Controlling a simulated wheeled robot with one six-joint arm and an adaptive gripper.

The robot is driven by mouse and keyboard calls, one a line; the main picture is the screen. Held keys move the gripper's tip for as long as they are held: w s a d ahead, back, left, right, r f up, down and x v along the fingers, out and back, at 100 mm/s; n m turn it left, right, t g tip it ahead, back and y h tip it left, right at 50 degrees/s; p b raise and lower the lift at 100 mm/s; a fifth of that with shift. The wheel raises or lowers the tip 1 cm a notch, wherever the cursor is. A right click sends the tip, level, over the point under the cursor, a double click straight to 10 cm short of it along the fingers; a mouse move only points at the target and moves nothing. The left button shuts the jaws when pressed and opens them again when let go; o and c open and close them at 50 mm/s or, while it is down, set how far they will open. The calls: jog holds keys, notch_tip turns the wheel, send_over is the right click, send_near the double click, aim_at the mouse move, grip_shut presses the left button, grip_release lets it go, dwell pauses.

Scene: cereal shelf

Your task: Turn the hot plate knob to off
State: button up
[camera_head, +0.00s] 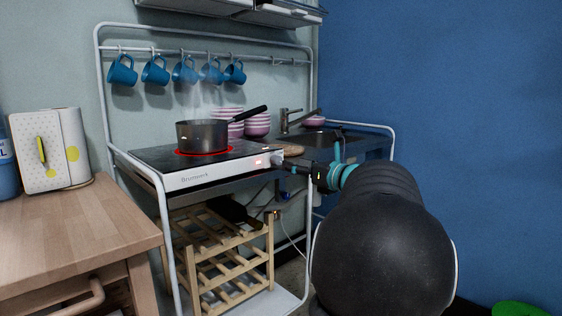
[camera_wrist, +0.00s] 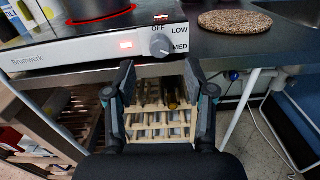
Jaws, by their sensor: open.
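The hot plate (camera_head: 205,178) is a dark slab with a white front edge, standing on the metal kitchen stand. Its grey round knob (camera_wrist: 161,46) is at the right of the front edge, beside the marks OFF, LOW and MED; I cannot tell which mark it points to. A red light (camera_wrist: 126,44) glows left of the knob, and a red ring glows under the pot. My gripper (camera_wrist: 158,80) is open and empty, its two fingers apart just in front of and below the knob. In the head view my gripper (camera_head: 291,163) reaches the plate's right front corner.
A grey pot (camera_head: 202,135) with a black handle stands on the hot plate and steams. A round cork mat (camera_wrist: 235,21) lies right of the plate. A wooden rack (camera_head: 228,265) stands below. Blue mugs (camera_head: 155,71) hang behind; a wooden counter (camera_head: 70,225) is at left.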

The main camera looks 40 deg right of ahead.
aim_at(280, 160)
jog(key=w, duration=0.6)
jog(key=shift+a, duration=0.25)
grip_shut()
